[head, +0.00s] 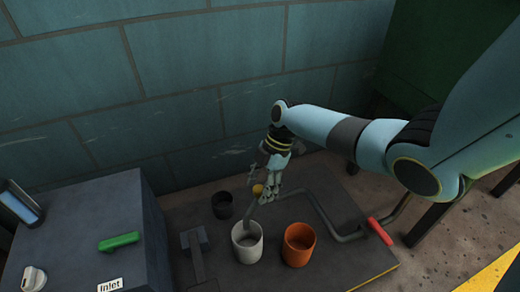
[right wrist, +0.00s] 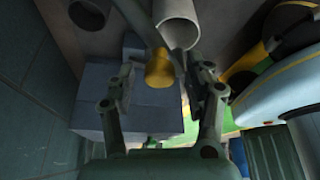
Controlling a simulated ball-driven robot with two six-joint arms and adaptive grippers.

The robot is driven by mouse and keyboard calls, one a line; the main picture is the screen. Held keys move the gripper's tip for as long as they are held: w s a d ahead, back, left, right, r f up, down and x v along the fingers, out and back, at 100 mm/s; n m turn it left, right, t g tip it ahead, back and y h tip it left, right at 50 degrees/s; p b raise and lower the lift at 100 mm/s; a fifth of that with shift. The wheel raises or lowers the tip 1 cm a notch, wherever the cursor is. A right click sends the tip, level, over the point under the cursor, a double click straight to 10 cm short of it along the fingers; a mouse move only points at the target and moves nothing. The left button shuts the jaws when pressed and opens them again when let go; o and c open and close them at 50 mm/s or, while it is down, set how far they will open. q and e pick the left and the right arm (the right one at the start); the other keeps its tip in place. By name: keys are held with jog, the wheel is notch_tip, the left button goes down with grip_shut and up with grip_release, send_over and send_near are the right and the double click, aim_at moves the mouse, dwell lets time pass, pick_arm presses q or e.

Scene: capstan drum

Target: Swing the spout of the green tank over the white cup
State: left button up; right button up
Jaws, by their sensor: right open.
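The white cup (head: 247,242) stands upright on the dark plate. It also shows in the right wrist view (right wrist: 177,24). A grey bent pipe (head: 320,207) runs from a red grip (head: 380,231) toward my right gripper (head: 268,190); my fingers hide part of it. A yellow end piece (right wrist: 160,68) on a grey tube lies between the open fingers of my right gripper (right wrist: 160,88), with gaps visible beside it. I cannot tell whether this tube is the spout. A dark green body (head: 430,50), perhaps the tank, stands at upper right. My left gripper is out of view.
An orange cup (head: 299,245) stands right of the white cup, and a black cup (head: 222,205) stands behind it. A dark box (head: 85,230) with a green handle (head: 119,242) is at left. A tiled wall (head: 180,80) closes the back.

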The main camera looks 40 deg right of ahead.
jog(key=v, duration=1.2)
